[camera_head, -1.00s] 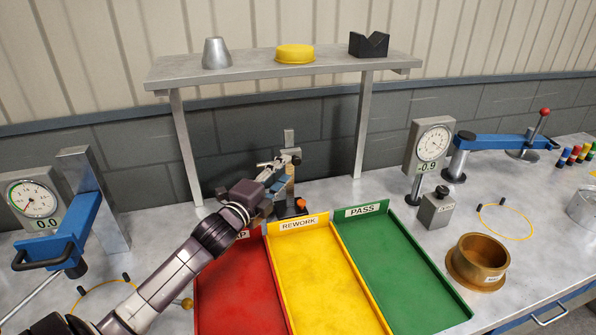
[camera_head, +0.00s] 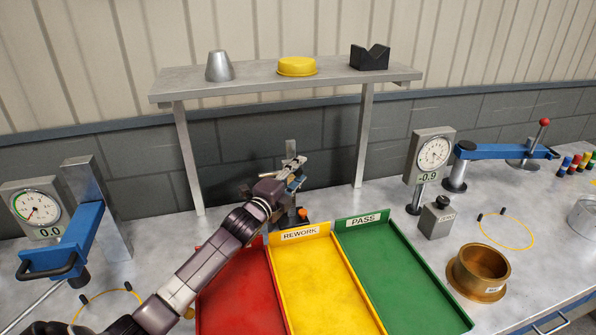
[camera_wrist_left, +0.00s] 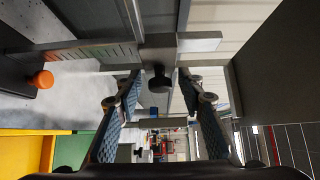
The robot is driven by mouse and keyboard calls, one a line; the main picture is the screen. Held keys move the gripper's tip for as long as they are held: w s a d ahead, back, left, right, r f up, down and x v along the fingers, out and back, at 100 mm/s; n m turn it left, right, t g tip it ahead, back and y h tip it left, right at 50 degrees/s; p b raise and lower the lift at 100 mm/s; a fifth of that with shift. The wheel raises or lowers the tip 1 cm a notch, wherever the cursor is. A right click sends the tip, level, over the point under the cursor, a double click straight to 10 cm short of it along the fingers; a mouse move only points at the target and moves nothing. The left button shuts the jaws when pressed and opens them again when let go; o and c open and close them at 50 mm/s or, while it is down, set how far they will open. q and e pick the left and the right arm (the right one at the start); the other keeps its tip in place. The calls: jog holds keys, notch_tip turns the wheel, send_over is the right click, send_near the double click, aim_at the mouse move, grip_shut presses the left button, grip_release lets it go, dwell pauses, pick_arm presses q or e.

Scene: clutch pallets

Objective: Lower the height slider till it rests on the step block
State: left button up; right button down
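The height gauge's grey column (camera_head: 290,147) stands behind the trays; it also shows side-on in the wrist view (camera_wrist_left: 92,52), with scale marks. The slider (camera_wrist_left: 157,50) is a grey block on this column with a black knob (camera_wrist_left: 159,82) facing me. My left gripper (camera_head: 291,170) is at the column; in the wrist view its blue-padded fingertips (camera_wrist_left: 158,76) are apart, one on each side of the knob, with gaps visible. I cannot tell any contact with the slider. A black base with an orange knob (camera_head: 303,212) is below. I cannot make out the step block. My right gripper is not in view.
Red (camera_head: 232,318), yellow (camera_head: 283,322) and green (camera_head: 385,318) trays lie in front. A grey shelf (camera_head: 220,91) spans above the gauge, its legs on either side. Dial gauges stand left (camera_head: 38,208) and right (camera_head: 432,152). A brass ring (camera_head: 480,268) is at right.

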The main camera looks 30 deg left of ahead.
pick_arm(q)
jog(key=shift+c, duration=0.6)
grip_shut()
notch_tip(320, 180, down, 9)
jog(key=b, duration=0.5)
jog(key=shift+r+b, duration=0.15)
jog(key=shift+b, duration=0.25)
jog(key=shift+o, duration=0.6)
grip_release()
jog(key=s, duration=1.2)
jog(key=shift+d, duration=0.45)
